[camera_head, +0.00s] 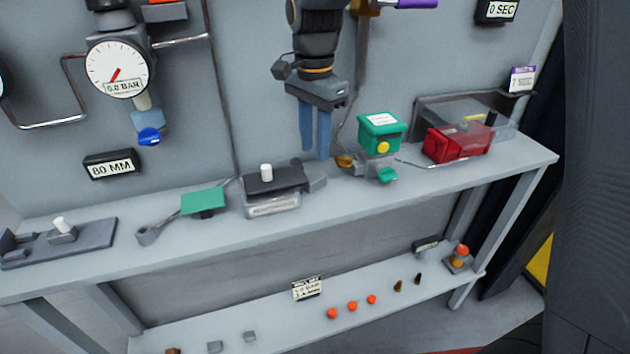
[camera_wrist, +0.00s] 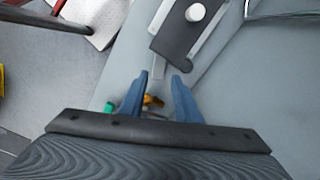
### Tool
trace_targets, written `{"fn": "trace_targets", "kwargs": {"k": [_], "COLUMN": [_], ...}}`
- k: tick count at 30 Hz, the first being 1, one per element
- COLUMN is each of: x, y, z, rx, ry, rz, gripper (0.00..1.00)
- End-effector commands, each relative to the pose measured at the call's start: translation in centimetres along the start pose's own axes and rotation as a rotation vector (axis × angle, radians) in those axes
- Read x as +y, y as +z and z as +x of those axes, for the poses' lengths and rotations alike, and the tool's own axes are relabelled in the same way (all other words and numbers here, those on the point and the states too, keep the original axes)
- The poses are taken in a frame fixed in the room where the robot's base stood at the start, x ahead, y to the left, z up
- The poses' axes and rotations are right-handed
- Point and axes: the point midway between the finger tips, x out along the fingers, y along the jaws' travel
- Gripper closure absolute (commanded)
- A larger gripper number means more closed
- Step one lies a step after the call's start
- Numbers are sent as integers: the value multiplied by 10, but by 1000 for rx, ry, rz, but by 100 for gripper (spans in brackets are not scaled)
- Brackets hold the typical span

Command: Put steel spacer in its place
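My gripper (camera_head: 315,140) hangs pointing down above the upper shelf, with two blue fingers apart and nothing visible held between them. In the wrist view its fingertips (camera_wrist: 162,78) are also apart. I cannot tell whether either is the steel spacer. A dark-lidded box (camera_head: 275,182) with a white knob stands below and left of my gripper; its lid also shows in the wrist view (camera_wrist: 182,38).
A gauge (camera_head: 117,68) and pipes are on the wall. The lower shelf holds several orange pieces (camera_head: 352,306). The upper shelf's front strip is clear.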

Motion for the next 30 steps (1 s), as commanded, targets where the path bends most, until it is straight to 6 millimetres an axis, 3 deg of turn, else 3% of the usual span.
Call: {"fn": "trace_targets", "kwargs": {"k": [11, 18, 28, 30], "x": [1, 3, 2, 2], "y": [-2, -7, -7, -7], "z": [35, 68, 76, 76], "rx": [-2, -1, 0, 0], "ry": [5, 4, 1, 1], "rz": [10, 8, 8, 8], "gripper": [70, 70, 70, 80]}}
